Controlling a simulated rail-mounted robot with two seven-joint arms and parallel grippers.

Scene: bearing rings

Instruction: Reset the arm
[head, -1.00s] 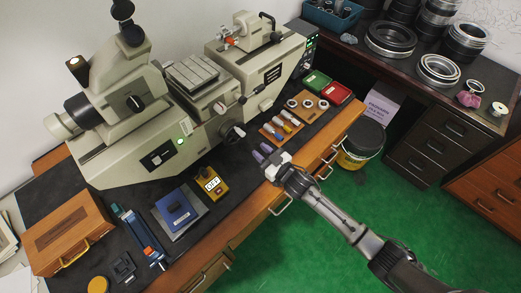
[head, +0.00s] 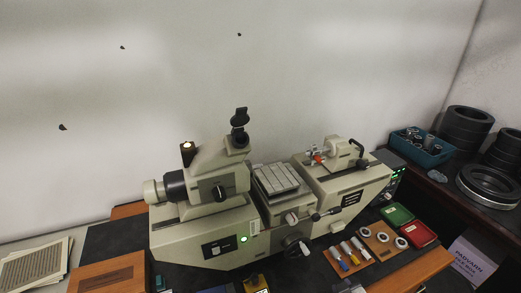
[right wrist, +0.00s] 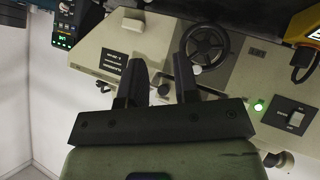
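My right gripper (right wrist: 165,68) shows in the right wrist view. Its two dark fingers stand apart with nothing between them. Behind them is the front of the grey-beige measuring machine (right wrist: 235,65), with its handwheel (right wrist: 205,43) beyond the right finger. My left gripper is in neither current view.
In the head view the measuring machine (head: 205,235) fills the bench against the white wall. Green (head: 397,214) and red (head: 418,234) trays and a wooden ring holder (head: 381,238) lie at its right. A blue bin (head: 420,150) and dark rings (head: 488,185) sit farther right.

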